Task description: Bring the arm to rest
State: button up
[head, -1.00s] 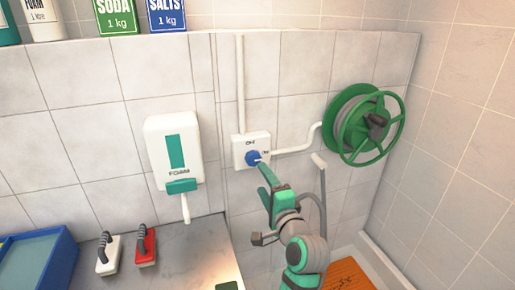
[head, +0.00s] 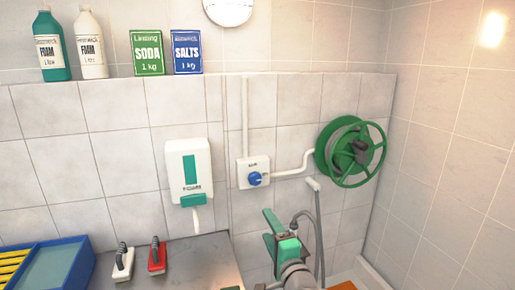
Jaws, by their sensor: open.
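My gripper (head: 270,222) is in the lower middle of the head view, in front of the tiled wall. It is empty and stands below the blue knob, apart from it. The blue knob (head: 255,179) sits on a white switch box (head: 246,165) fixed to the wall. My arm reaches up from the bottom edge, and its lower links are out of view.
A foam dispenser (head: 190,168) hangs left of the switch box. A green hose reel (head: 340,150) is at the right. A white-backed brush (head: 123,262) and a red brush (head: 157,256) lie on the counter near a blue tray (head: 82,270). Bottles and boxes line the ledge above.

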jog(key=s+d+f+n+h, duration=0.1)
jog(key=s+f+n+h, duration=0.1)
jog(key=s+f, duration=0.65)
jog(key=s+d+f+n+h, duration=0.1)
jog(key=s+f+h, duration=0.15)
jog(key=f, duration=1.05)
jog(key=s+f+n+g, duration=0.15)
jog(key=s+f, duration=0.25)
jog(key=s, duration=0.4)
jog(key=s+f+n, duration=0.3)
jog(key=s+f, duration=0.2)
jog(key=s, duration=0.3)
jog(key=s+a+r+n, duration=0.1)
jog(key=s+a+n, duration=0.1)
jog(key=s, duration=0.9)
jog(key=s+a+r+n, duration=0.1)
jog(key=s+a+n, duration=0.2)
jog(key=s, duration=0.9)
jog(key=shift+a+r+n+h, duration=0.25)
jog(key=shift+r+n+h, duration=0.1)
jog(key=shift+n, duration=0.7)
